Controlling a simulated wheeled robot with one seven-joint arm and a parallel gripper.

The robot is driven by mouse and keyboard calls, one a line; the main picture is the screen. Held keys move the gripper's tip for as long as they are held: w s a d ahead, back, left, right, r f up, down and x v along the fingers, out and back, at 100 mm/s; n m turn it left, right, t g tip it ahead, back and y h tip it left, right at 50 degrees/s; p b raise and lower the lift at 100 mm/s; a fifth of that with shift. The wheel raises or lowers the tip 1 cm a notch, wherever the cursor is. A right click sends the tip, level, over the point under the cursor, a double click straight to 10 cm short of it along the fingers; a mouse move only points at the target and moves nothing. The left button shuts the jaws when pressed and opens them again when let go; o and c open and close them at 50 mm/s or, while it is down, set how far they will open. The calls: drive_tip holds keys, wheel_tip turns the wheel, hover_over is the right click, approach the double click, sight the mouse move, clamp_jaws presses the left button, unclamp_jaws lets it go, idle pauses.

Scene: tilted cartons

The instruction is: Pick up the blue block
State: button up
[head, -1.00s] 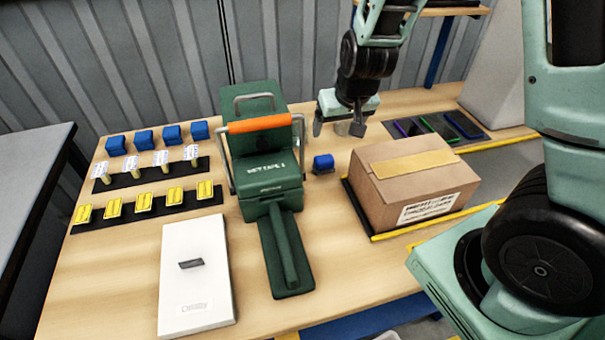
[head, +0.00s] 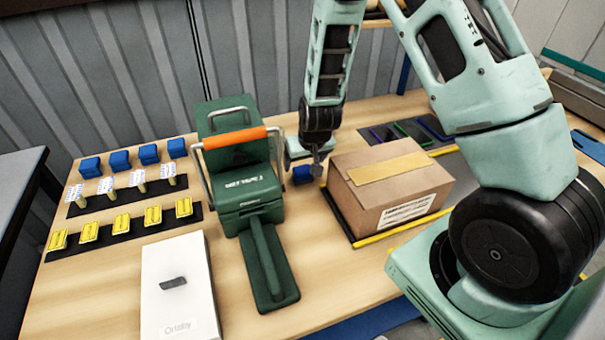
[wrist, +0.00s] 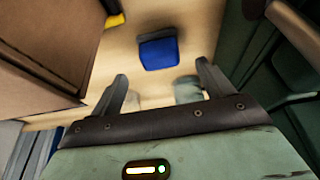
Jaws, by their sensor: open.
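A single blue block (head: 302,174) sits on the wooden table between the green tape machine and the cardboard carton. In the wrist view the blue block (wrist: 158,54) lies beyond the fingertips, a dark strip along its far edge. My gripper (wrist: 165,85) is open and empty, its two fingers apart, with the block ahead of the gap and not between them. In the head view my gripper (head: 304,153) is close to the block and partly covers it.
The carton (head: 385,195) stands close to the right of the block, on a dark, yellow-edged base. The green tape machine (head: 240,185) with an orange handle stands to the left. Several other blue blocks (head: 120,160) line the table's back left. A white box (head: 178,285) lies in front.

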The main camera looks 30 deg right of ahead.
sight(303, 169)
drive_tip(key=shift+p+x, duration=0.75)
drive_tip(key=shift+x, duration=1.9)
drive_tip(key=shift+s+a, duration=0.1)
drive_tip(key=shift+s, duration=0.1)
drive_tip(key=c, duration=1.1)
